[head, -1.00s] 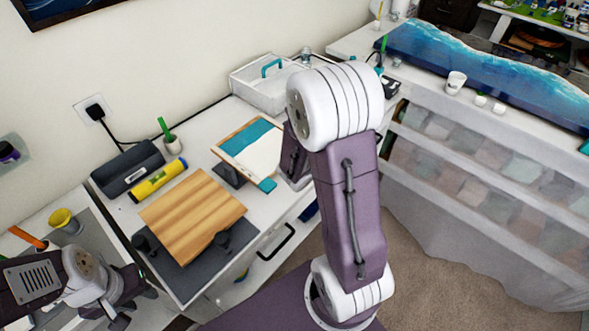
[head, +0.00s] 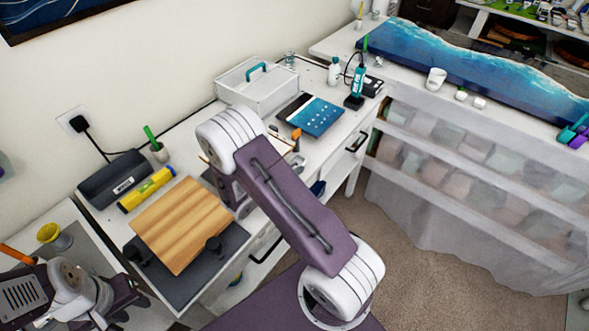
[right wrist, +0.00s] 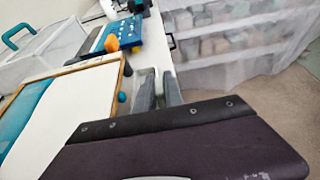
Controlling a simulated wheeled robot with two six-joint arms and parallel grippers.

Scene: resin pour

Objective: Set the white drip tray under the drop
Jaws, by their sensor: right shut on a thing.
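My right gripper (right wrist: 158,88) shows in the right wrist view with its two grey fingers close together. It is shut on a small pale thing (right wrist: 154,80), mostly hidden by the fingers; I cannot tell if it is the white drip tray. The fingers are just right of a wood-edged white and teal board (right wrist: 70,100). A blue panel with an orange piece (right wrist: 112,43) lies beyond them; the panel also shows in the head view (head: 318,116). No drop can be made out. My left gripper (head: 130,308) is open and empty at the lower left.
A white box with a teal handle (head: 258,92) stands at the back. A long blue wave piece (head: 455,62) fills the right bench.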

